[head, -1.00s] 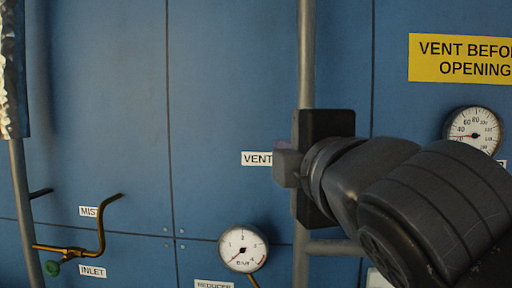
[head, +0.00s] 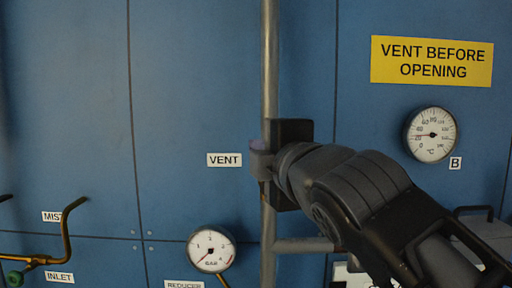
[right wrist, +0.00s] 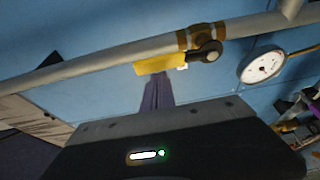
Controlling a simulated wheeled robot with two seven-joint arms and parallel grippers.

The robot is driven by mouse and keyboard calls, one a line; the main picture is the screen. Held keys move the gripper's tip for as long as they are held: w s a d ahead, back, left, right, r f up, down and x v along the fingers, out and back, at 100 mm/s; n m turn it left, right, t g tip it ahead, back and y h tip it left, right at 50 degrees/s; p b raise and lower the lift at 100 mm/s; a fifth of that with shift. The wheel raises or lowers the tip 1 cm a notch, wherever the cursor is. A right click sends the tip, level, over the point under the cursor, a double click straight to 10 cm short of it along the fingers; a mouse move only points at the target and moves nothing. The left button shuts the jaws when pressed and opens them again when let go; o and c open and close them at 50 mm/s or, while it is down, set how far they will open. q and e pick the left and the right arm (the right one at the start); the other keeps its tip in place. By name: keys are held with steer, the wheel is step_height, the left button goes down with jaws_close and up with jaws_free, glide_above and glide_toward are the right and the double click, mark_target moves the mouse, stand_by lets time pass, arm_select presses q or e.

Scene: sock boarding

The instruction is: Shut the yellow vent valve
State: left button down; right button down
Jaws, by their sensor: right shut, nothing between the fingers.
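The yellow vent valve handle (right wrist: 160,63) shows in the right wrist view as a flat yellow lever lying roughly along the grey pipe (right wrist: 120,55). It joins a brass valve body (right wrist: 196,38) with a dark round knob at its right. My right gripper (right wrist: 156,82) is shut and empty, its purple fingers pointing at the lever. The tips are at the lever's lower edge; I cannot tell whether they touch. In the head view my right gripper (head: 258,146) is in front of the upright pipe, beside the VENT label (head: 224,160), and hides the valve. My left gripper is not in view.
A pressure gauge (head: 211,249) is below and a temperature gauge (head: 431,135) is at the right, under a yellow warning sign (head: 432,61). A brass pipe with a green knob (head: 15,278) is at the lower left. The blue panel's upper left is clear.

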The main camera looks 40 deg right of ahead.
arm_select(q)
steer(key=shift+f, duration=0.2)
